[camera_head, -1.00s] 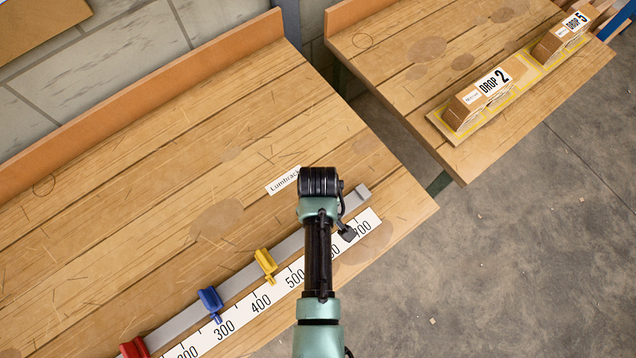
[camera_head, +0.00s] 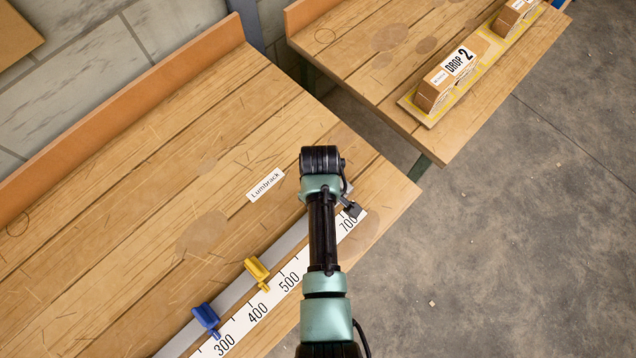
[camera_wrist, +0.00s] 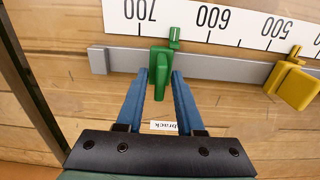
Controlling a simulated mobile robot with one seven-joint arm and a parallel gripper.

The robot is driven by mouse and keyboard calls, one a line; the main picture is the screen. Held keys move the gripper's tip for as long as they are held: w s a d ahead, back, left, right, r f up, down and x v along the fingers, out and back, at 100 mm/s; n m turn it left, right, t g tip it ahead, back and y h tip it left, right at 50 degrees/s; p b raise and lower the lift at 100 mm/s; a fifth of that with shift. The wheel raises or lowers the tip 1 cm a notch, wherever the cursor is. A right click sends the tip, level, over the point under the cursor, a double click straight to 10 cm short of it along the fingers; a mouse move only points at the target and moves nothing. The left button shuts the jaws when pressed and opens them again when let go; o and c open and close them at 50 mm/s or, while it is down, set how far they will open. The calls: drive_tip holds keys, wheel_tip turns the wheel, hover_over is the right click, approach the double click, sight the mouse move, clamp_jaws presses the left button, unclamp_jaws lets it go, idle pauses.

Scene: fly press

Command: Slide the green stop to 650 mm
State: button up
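The green stop (camera_wrist: 160,72) sits on the grey rail in the wrist view. Its small pointer tab lies between the 600 and 700 marks, roughly midway; I cannot read it exactly. My gripper (camera_wrist: 160,75) has its two blue fingers on either side of the stop's handle, with narrow gaps visible. The rail (camera_wrist: 225,68) runs beside the white scale (camera_wrist: 180,18). In the head view my arm hides the green stop and the fingers, while the scale (camera_head: 268,301) shows partly.
A yellow stop (camera_head: 257,272) stands near 450 and also shows in the wrist view (camera_wrist: 295,82). A blue stop (camera_head: 206,319) stands near 300. A Lumbrack label (camera_head: 266,186) lies on the bench. Another bench holds DROP boxes (camera_head: 460,62).

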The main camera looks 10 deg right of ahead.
drive_tip(key=shift+o, duration=0.2)
wheel_tip(320, 180, up, 13)
drive_tip(key=shift+b, duration=0.4)
idle(0.7)
